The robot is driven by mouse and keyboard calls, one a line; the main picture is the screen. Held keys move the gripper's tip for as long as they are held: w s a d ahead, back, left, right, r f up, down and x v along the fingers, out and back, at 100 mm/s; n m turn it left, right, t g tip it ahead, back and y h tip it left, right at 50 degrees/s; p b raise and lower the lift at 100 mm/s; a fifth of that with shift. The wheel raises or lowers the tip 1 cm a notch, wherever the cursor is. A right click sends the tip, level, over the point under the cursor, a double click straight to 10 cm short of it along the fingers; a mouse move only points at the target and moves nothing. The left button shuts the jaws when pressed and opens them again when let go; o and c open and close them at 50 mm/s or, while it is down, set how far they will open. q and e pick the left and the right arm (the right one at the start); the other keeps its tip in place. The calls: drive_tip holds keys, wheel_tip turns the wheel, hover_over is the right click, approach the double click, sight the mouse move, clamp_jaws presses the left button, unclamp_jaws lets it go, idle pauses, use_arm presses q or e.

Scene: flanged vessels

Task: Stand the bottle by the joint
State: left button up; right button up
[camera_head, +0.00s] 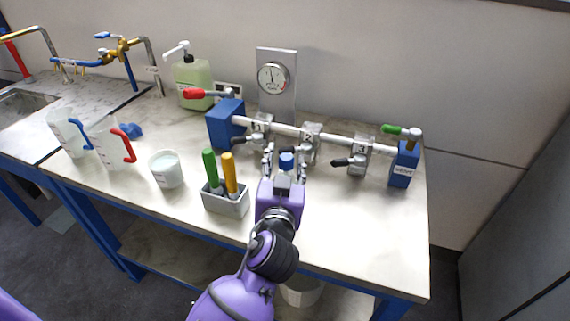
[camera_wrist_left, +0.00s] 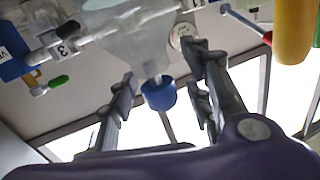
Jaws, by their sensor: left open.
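The bottle has a blue cap (camera_head: 287,159) that shows between the fingers of my left gripper (camera_head: 283,153). In the left wrist view its clear body (camera_wrist_left: 143,45) and blue cap (camera_wrist_left: 158,93) appear upside down, because that view is inverted, so the bottle looks roughly upright. My left gripper is open, with one finger on each side of the bottle. In the head view the gripper hides most of the body and its base. The pipe joint with the clamp marked 2 (camera_head: 311,137) is just behind and right of the bottle. My right gripper is not in view.
The pipe joins a blue block (camera_head: 227,124) and a blue vent block (camera_head: 402,165), with clamp 3 (camera_head: 357,163) between. A grey holder (camera_head: 226,202) with green and yellow handles stands left of my gripper. A white beaker (camera_head: 167,170) is farther left. The right front bench is clear.

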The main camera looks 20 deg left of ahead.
use_arm(q)
drive_tip(key=shift+f+b+v, duration=0.3)
drive_tip(key=shift+b+v, duration=0.95)
drive_tip(key=shift+v, duration=4.75)
drive_tip(key=s+a+f+m+g+h, duration=0.1)
drive_tip(key=s+f+g+h, duration=0.3)
drive_tip(key=f, duration=0.8)
drive_tip(key=s+a+f+m+g+y, duration=0.1)
drive_tip(key=s+f, duration=0.4)
drive_tip(key=f, duration=0.7)
drive_tip(key=s+a+f+g, duration=0.2)
drive_tip(key=s+f, duration=0.5)
drive_tip(key=s, duration=0.1)
drive_tip(key=s+a+f+g+h, duration=0.1)
drive_tip(key=s+a+f, duration=0.2)
drive_tip(key=s+f, duration=0.4)
drive_tip(key=shift+s+g, duration=0.4)
drive_tip(key=shift+s, duration=0.45)
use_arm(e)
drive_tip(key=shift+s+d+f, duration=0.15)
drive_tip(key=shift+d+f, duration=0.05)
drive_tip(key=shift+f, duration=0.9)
use_arm(q)
drive_tip(key=shift+s, duration=0.1)
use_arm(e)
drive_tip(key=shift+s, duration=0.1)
